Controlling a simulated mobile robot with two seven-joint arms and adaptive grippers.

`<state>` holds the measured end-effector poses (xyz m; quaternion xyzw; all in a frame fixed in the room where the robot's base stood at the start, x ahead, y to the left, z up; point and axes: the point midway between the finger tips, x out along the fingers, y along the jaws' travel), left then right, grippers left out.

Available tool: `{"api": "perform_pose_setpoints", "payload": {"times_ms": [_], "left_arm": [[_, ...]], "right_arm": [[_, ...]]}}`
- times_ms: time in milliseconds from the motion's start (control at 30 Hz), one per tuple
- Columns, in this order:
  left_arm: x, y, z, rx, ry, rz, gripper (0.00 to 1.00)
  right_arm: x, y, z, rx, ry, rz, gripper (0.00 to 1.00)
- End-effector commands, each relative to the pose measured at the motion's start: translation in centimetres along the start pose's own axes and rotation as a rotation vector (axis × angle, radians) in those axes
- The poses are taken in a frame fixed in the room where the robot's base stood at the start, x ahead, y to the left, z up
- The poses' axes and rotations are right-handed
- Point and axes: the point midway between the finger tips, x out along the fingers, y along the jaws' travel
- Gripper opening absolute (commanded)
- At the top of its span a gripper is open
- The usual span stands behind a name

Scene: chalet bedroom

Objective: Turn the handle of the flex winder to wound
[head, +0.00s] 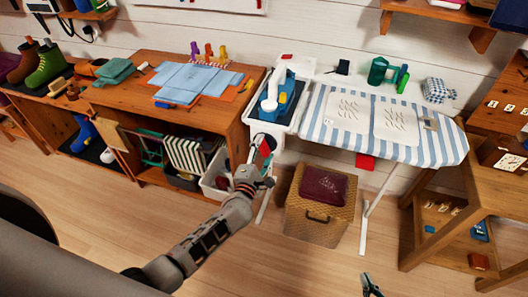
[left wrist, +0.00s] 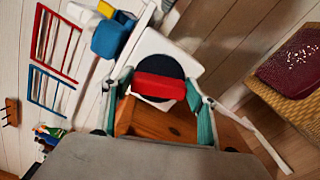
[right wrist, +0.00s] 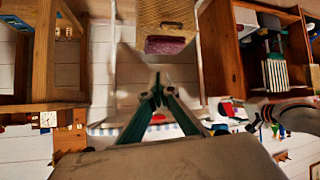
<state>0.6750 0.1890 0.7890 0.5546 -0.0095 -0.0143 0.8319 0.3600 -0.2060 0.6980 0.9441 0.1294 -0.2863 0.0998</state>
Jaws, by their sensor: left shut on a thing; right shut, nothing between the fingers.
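The flex winder shows in the left wrist view as a white panel (left wrist: 165,48) with a black disc and a red handle (left wrist: 158,86). In the head view a red bit of the handle (head: 265,147) shows at the end of my left arm, below the white ironing board end. My left gripper (left wrist: 160,95) has its green fingers on either side of the red handle and is shut on it. In the head view my left gripper (head: 262,150) hides most of the winder. My right gripper (right wrist: 158,82) is shut and empty; it shows at the bottom of the head view (head: 371,286).
A striped ironing board (head: 450,143) stands to the right, with a wicker basket (head: 315,221) beneath it. A wooden bench (head: 215,111) with cloths is at the left. A wooden shelf unit (head: 495,186) stands at the far right. The floor in front is clear.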

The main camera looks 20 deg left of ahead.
Motion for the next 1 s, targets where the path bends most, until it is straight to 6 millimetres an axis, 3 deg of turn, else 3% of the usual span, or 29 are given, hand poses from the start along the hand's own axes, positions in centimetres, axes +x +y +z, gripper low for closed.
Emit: {"api": "perform_pose_setpoints", "payload": {"times_ms": [500,1000], "left_arm": [[-0.1,0.2,-0.2,-0.420,0.001,-0.001,0.37],[-0.1,0.4,-0.2,-0.560,0.001,-0.001,0.37]], "right_arm": [[0.9,-0.4,0.1,-0.006,0.025,-0.008,0.00],[1.3,-0.4,1.3,-0.008,0.011,-0.008,0.00]]}}
